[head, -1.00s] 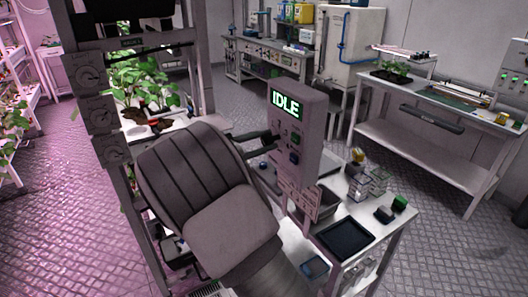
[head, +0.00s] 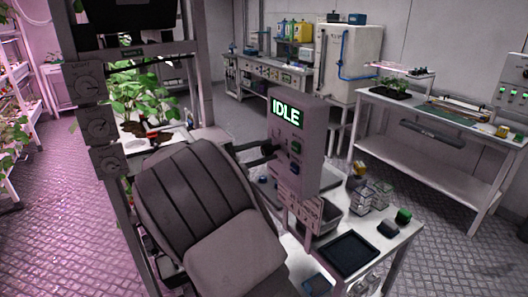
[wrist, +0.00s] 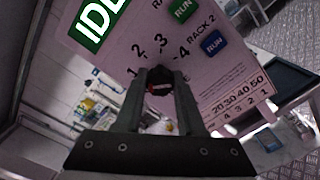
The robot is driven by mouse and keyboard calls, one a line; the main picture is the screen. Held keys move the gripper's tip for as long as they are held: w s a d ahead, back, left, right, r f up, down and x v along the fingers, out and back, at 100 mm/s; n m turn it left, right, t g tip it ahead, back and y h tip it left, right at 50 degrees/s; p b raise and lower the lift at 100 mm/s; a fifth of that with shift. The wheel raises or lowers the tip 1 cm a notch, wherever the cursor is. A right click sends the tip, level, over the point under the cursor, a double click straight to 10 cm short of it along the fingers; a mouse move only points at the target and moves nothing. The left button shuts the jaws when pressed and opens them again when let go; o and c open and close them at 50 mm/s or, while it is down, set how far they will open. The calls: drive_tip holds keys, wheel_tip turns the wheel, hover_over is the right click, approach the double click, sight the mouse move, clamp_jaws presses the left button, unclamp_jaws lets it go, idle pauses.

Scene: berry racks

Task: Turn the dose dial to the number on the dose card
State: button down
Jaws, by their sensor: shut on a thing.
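The dose dial (wrist: 160,77) is a dark round knob with a small red mark, on the front of a grey panel (wrist: 128,40). The numbers 1, 2, 3 and 4 run in an arc above it. My gripper (wrist: 160,86) is shut on the dial, one finger on each side. I cannot tell which number the dial points to. A white card or plate (wrist: 243,98) with 20, 30, 40, 50 over 4, 3, 2, 1 is lower right of the dial. The panel's screen (head: 286,113) reads IDLE in green in the head view. My arm hides part of the panel's left side there.
Green and blue RUN buttons (wrist: 214,42) sit close to the dial, the blue one labelled RACK 2. Below the panel, a bench holds a black tray (head: 348,254) and small green and dark blocks (head: 403,215). Plants (head: 140,95) stand behind.

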drive_tip(key=c, duration=0.5)
unclamp_jaws()
drive_tip(key=shift+s+a, duration=0.1)
drive_tip(key=v, duration=1.7)
drive_tip(key=shift+s+a+b, duration=0.1)
drive_tip(key=shift+s+b, duration=0.05)
drive_tip(key=shift+b, duration=0.25)
drive_tip(key=s+d+m+g+y, duration=0.3)
drive_tip(key=d+m+g+y, duration=0.3)
drive_tip(key=d, duration=1.7)
drive_tip(key=s+d+m+y, duration=0.2)
drive_tip(key=s+y, duration=0.1)
drive_tip(key=s, duration=0.3)
drive_tip(key=s+d+f+m+t+y, duration=0.1)
drive_tip(key=s+d+m+y, duration=0.2)
drive_tip(key=s, duration=0.4)
drive_tip(key=s+d+f+m+y, duration=0.1)
drive_tip(key=s+d+m+y, duration=0.2)
drive_tip(key=s, duration=0.4)
drive_tip(key=shift+d+f+t, duration=0.15)
drive_tip(key=shift+d+t, duration=0.05)
drive_tip(key=shift+t, duration=0.1)
